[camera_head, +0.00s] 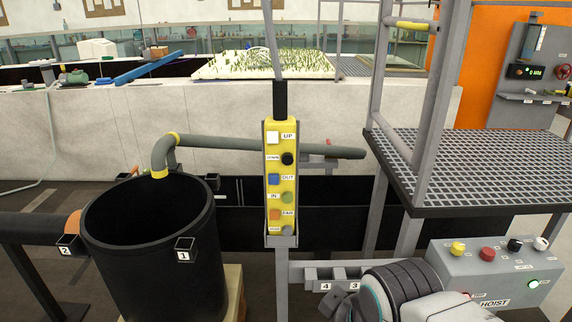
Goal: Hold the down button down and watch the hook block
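A yellow pendant control (281,184) hangs upright in a grey holder at the middle of the view. Its black button (288,158), beside a label that seems to read DOWN, sits second from the top. A white UP button (273,137) is above it, and blue, green, orange and grey buttons are below. Nothing touches the buttons. I cannot make out a hook block. Part of my arm, black and ridged with a teal ring, shows at the bottom right. My gripper's fingertips cannot be made out.
A grey box marked HOIST (490,262) with several buttons and lit lamps stands at the lower right. A grated platform (473,162) with rails is above it. A black tank (150,268) with a grey pipe (245,144) stands left. Space before the pendant looks clear.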

